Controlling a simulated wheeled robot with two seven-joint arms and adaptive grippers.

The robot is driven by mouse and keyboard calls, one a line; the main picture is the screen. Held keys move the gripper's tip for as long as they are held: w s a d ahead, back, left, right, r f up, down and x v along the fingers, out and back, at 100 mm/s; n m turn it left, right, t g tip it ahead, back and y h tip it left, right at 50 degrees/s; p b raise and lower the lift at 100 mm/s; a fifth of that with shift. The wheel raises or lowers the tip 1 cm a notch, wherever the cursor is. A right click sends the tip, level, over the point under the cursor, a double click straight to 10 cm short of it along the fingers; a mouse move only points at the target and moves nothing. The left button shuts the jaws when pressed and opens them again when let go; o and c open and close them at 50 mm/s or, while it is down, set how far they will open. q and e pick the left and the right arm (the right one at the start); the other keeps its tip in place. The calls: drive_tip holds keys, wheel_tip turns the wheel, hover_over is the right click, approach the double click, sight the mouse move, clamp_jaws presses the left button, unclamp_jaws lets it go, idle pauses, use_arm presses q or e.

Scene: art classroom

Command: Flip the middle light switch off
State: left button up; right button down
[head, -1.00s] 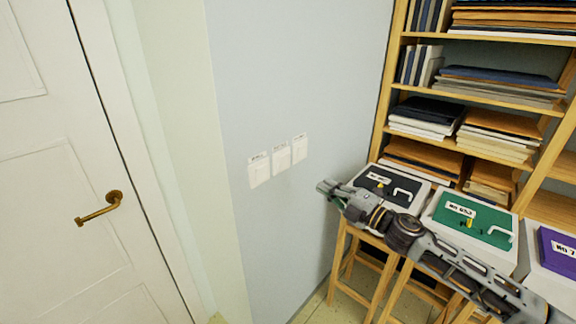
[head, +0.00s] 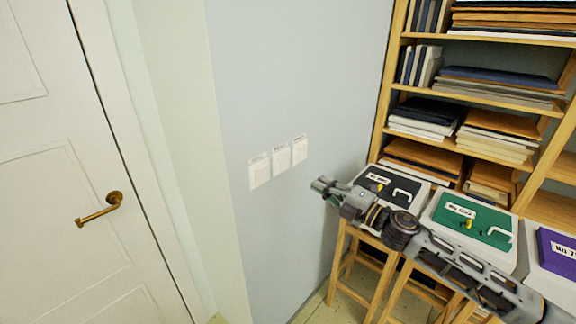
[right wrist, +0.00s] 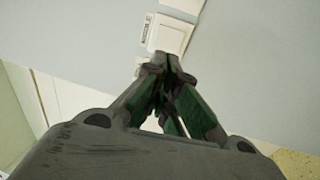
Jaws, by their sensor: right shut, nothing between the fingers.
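Three white light switches are in a row on the pale blue wall: the left switch (head: 259,171), the middle switch (head: 281,158) and the right switch (head: 299,148). Whether each is on or off is too small to tell. My right gripper (head: 318,186) is shut and empty, to the right of the switches and a little lower, apart from them in the head view. In the right wrist view, its fingertips (right wrist: 166,62) overlap the lower edge of a white switch plate (right wrist: 170,34); contact cannot be told. My left gripper is not in view.
A white door with a brass handle (head: 100,208) is at the left. Boxes with black (head: 388,187), green (head: 470,222) and purple (head: 560,255) tops stand on wooden stools under my right arm. A wooden bookshelf (head: 480,97) stands behind them. The wall around the switches is bare.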

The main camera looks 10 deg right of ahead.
drive_tip(key=p, duration=0.4)
approach(281, 161)
drive_tip(key=shift+x, duration=2.25)
drive_tip(key=shift+p+x, duration=0.35)
drive_tip(key=shift+x, duration=0.95)
drive_tip(key=shift+d+f, duration=0.1)
